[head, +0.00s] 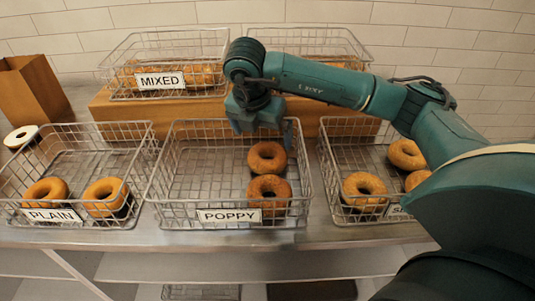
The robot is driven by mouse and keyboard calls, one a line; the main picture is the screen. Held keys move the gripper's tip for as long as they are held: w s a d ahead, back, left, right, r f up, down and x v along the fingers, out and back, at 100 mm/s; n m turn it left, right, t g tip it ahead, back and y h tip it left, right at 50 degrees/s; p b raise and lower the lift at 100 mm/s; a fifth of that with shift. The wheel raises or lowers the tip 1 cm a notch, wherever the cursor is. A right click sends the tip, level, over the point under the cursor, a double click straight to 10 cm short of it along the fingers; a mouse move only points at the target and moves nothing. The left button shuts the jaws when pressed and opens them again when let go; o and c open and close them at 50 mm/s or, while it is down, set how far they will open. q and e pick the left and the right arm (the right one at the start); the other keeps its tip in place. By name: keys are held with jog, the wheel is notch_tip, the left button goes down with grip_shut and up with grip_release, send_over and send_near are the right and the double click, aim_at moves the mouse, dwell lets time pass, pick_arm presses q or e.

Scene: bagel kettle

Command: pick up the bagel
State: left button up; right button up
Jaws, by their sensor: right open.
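Two brown bagels lie in the right half of the wire basket labelled POPPY (186,190): a rear bagel (267,158) and a front bagel (269,191), close together. My right gripper (262,128) is over the rear part of that basket, behind and above the rear bagel. It is open and seems empty; its fingers are partly hard to make out. More bagels lie in the PLAIN basket, a left one (46,192) and a right one (106,197). The basket at right holds several, including a front bagel (364,188) and a rear bagel (406,154). My left gripper is out of view.
A MIXED basket (120,82) and another basket stand on a raised wooden block (108,108) behind. Wire rims surround the bagels. The left half of the POPPY basket is empty.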

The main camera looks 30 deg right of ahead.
aim_at(267, 152)
jog(key=p+x, duration=0.2)
jog(key=x, duration=0.6)
jog(key=shift+d+f, duration=0.15)
jog(key=shift+f, duration=0.1)
jog(key=shift+c, duration=0.6)
jog(key=shift+r, duration=0.1)
jog(key=c, duration=0.5)
jog(key=shift+r+b, duration=0.95)
jog(key=shift+r, duration=4.05)
jog(key=shift+c, duration=0.2)
